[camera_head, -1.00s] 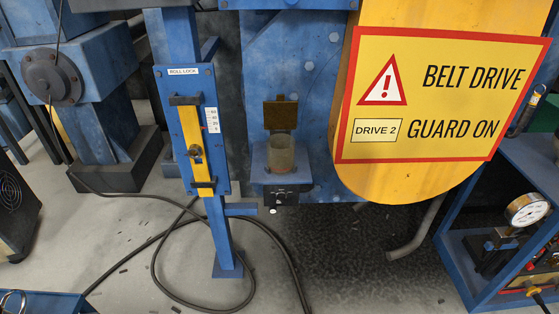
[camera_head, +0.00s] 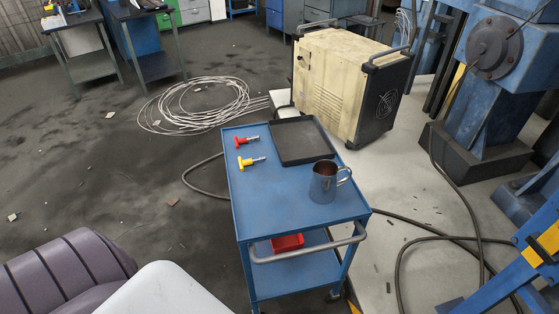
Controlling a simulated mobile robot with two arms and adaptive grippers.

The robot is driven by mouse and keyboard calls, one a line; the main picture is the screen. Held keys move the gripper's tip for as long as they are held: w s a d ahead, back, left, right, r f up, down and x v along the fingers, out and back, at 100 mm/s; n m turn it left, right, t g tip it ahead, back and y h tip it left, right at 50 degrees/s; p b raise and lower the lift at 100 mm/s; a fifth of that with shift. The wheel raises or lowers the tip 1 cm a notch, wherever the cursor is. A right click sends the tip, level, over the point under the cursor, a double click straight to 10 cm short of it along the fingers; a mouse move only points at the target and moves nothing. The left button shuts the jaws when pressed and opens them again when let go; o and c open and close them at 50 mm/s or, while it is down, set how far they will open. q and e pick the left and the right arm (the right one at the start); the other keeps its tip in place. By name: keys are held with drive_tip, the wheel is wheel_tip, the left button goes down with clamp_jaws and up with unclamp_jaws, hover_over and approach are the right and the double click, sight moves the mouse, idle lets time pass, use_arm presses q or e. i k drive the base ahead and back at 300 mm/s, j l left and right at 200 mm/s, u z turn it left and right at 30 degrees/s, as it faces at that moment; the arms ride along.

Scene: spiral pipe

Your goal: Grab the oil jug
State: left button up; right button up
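The oil jug (camera_head: 323,186) is a grey metal jug with a spout and a handle on its right side. It stands upright near the front right corner of the blue cart's top (camera_head: 275,213). Nothing is holding it. Neither of my grippers shows in the head view.
A black tray (camera_head: 300,141) and red and yellow-handled tools (camera_head: 243,143) (camera_head: 248,162) share the cart top. A red bin (camera_head: 287,242) sits on the lower shelf. A cream cabinet (camera_head: 345,85) stands behind. Cables (camera_head: 205,103) lie on the floor. Floor left of the cart is mostly open.

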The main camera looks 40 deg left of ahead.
sight(324, 183)
drive_tip(key=u, duration=0.75)
